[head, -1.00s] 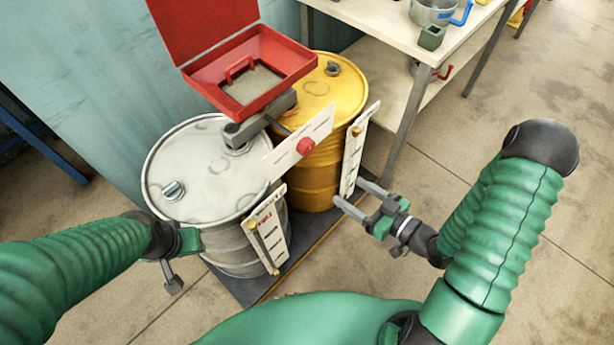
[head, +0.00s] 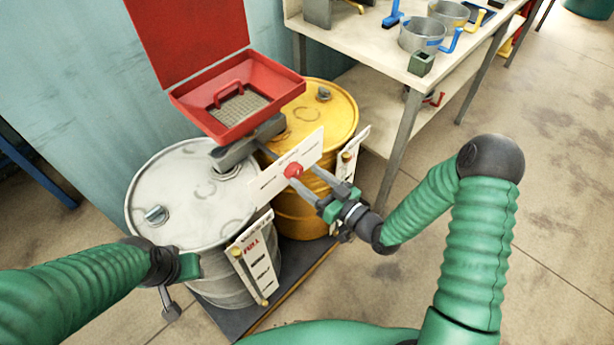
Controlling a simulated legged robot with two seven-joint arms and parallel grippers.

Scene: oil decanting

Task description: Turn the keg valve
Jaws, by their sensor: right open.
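The valve appears as a round red knob (head: 293,170) on a white plate (head: 268,182) in front of the two drums. A grey pipe block (head: 232,152) behind it sits on the drums' tops. My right gripper (head: 303,174) is open, its two fingers pointing at the red knob. The fingertips are at or very close to the knob; I cannot tell whether they touch it. My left gripper (head: 172,290) hangs at the lower left, in front of the white drum (head: 190,190), away from the knob. Its jaws are not clear.
A yellow drum (head: 345,110) stands behind the plate. A red lidded tray (head: 205,104) sits open above the drums. A table (head: 385,50) with metal pots is at the back right. The floor on the right is clear.

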